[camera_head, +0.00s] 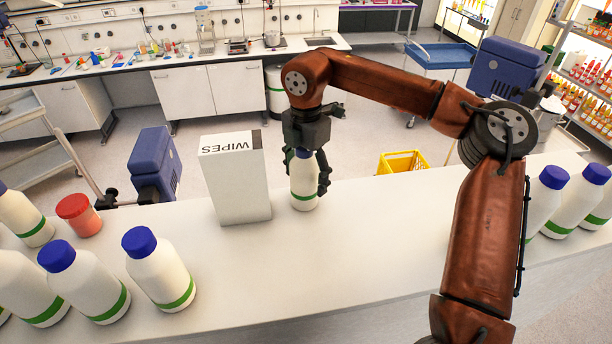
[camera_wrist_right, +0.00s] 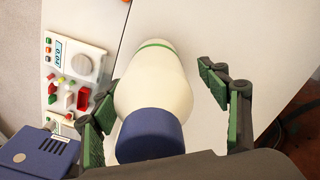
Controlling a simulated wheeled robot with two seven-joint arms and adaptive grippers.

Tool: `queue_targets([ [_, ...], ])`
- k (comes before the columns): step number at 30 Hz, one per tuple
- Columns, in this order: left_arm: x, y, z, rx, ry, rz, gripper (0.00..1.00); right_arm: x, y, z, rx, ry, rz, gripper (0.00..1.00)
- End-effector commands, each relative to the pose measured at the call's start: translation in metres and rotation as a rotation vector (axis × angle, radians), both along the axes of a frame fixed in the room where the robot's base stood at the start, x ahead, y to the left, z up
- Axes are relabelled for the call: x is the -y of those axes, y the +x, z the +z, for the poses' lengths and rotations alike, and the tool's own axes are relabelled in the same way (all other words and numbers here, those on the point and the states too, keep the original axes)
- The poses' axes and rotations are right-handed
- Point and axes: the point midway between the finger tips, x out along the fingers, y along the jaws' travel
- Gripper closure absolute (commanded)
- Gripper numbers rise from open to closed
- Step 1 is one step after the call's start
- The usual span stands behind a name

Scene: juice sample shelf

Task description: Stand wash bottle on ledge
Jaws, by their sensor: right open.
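A white wash bottle (camera_head: 304,185) with a blue cap and a green band stands upright on the white ledge (camera_head: 375,235), just right of the WIPES box (camera_head: 235,182). My right gripper (camera_head: 308,181) comes down over it from above, with fingers on both sides of the bottle. In the right wrist view the bottle (camera_wrist_right: 152,88) lies between the open fingers, and a gap shows beside the right finger (camera_wrist_right: 222,100). Contact on the left side is unclear. My left gripper is out of view.
Several similar bottles (camera_head: 160,268) and a red-lidded jar (camera_head: 79,214) stand at the left; more bottles (camera_head: 578,200) stand at the right. A yellow crate (camera_head: 402,161) is behind the ledge. The ledge's middle is clear. A panel with a display (camera_wrist_right: 75,70) shows in the wrist view.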

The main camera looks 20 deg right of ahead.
Motion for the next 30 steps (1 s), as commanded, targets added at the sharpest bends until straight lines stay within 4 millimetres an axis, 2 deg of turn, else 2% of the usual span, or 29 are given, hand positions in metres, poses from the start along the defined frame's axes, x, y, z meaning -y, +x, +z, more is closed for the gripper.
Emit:
queue_targets([
  [1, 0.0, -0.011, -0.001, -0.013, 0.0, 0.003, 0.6, 0.0, 0.0, 0.0, 0.0, 0.0, 0.0, 0.31],
  [3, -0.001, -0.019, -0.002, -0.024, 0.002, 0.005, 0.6, 0.0, 0.0, 0.001, 0.001, 0.0, 0.0, 0.31],
  [6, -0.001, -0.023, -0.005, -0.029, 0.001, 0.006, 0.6, 0.0, 0.0, 0.008, 0.001, -0.001, 0.0, 0.31],
  [8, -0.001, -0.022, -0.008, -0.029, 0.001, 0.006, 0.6, -0.001, 0.001, 0.016, 0.004, 0.001, 0.0, 0.31],
  [13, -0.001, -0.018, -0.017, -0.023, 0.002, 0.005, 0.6, -0.001, 0.001, 0.049, 0.005, 0.001, 0.0, 0.31],
  [21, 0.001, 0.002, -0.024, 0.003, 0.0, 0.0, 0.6, -0.001, 0.001, 0.101, 0.001, 0.0, 0.001, 0.31],
  [25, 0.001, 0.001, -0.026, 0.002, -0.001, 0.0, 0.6, -0.001, 0.0, 0.114, 0.0, 0.0, 0.001, 0.31],
  [30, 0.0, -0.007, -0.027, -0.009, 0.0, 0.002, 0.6, 0.0, 0.0, 0.12, -0.002, -0.001, 0.001, 0.31],
])
